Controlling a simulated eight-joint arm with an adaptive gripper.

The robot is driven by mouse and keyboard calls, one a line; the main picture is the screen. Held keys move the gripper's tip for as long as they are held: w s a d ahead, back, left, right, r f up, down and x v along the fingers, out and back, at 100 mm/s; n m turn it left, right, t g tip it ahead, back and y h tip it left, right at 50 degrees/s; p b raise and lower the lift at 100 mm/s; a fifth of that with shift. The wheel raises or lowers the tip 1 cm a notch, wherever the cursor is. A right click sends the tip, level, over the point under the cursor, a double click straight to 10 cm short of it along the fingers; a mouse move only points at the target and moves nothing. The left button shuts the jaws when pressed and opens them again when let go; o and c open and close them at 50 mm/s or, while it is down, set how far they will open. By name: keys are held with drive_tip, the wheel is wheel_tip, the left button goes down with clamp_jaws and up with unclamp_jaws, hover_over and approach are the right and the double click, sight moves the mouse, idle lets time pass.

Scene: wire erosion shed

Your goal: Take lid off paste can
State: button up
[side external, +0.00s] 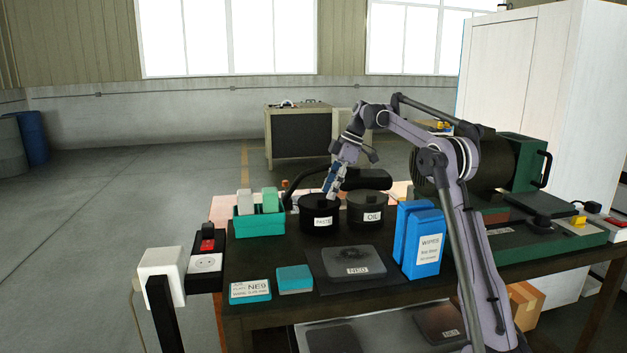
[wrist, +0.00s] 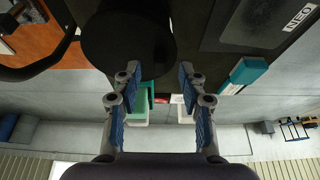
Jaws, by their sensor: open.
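The paste can (side external: 305,219) is a black round can with a white PASTE label, upright on the dark bench. Its dark lid (side external: 311,202) is on top and is hard to tell from the body. My gripper (side external: 329,193) is above the can, close to the right part of its top; I cannot tell if it touches. In the wrist view a large dark disc (wrist: 128,38), which looks like the can's top, sits mostly left of centre. My gripper (wrist: 158,75) shows its two blue-padded fingers spread there, the left fingertip over the disc's edge, the right one beside it.
A black OIL can (side external: 372,205) stands close at the right. A green bin (side external: 246,226) with two blocks is at the left. A dark curved arm-like part is behind.

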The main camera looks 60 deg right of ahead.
drive_tip(key=shift+x, duration=1.3)
drive_tip(key=shift+c, duration=0.4)
clamp_jaws()
drive_tip(key=shift+r, duration=0.1)
